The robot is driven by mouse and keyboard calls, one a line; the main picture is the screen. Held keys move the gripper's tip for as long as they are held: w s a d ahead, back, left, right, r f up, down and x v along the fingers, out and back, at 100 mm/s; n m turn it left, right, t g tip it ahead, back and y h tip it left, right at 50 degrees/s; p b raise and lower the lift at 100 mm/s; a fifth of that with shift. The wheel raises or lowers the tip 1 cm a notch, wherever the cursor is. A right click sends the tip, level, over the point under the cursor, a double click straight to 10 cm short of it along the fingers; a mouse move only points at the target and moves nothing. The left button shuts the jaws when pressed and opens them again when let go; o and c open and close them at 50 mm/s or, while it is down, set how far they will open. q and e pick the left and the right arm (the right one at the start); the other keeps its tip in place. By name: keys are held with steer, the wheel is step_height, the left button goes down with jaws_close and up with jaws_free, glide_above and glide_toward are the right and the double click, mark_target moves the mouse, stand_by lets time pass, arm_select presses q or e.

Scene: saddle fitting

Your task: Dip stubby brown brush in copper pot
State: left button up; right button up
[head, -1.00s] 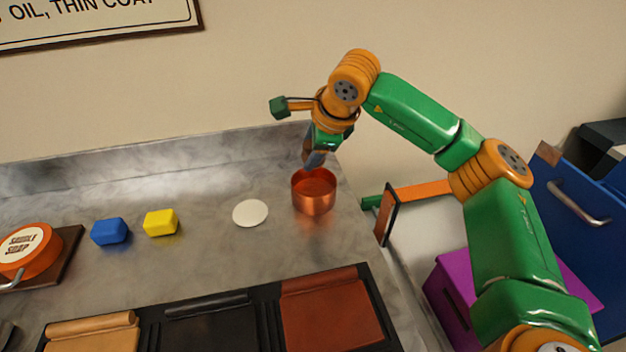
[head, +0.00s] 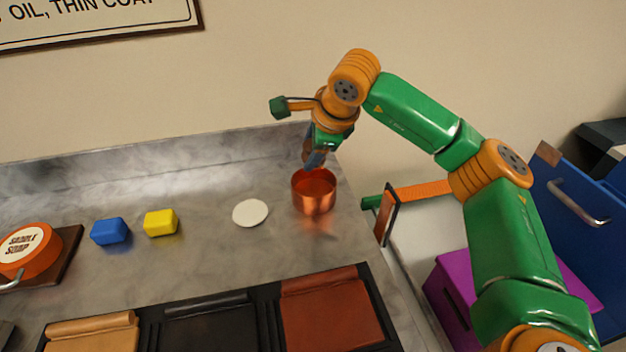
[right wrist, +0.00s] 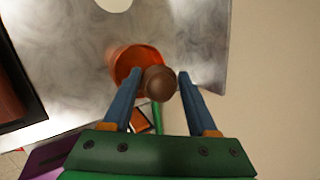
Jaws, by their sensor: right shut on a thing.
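The copper pot (head: 314,196) stands on the grey counter near its right end, with its open mouth up. My right gripper (head: 314,160) is just above the pot's back rim in the head view, pointing down. It is shut on the stubby brown brush, whose rounded brown end (right wrist: 159,80) shows between the blue fingers in the right wrist view. There the copper pot (right wrist: 124,66) lies just beyond the brush and partly behind it. The brush's bristles are hidden, and I cannot tell whether they are inside the pot. My left gripper is not in view.
A white disc (head: 250,213) lies left of the pot. Yellow (head: 160,223) and blue (head: 110,232) blocks sit farther left, then an orange saddle soap tin (head: 30,250). Leather panels (head: 333,312) lie along the front. A purple box (head: 452,300) is beyond the counter's right edge.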

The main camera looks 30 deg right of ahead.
steer(key=shift+r, duration=0.1)
step_height(320, 180, up, 4)
steer(key=p, duration=0.3)
steer(key=shift+p, duration=0.4)
steer(key=shift+f, duration=0.2)
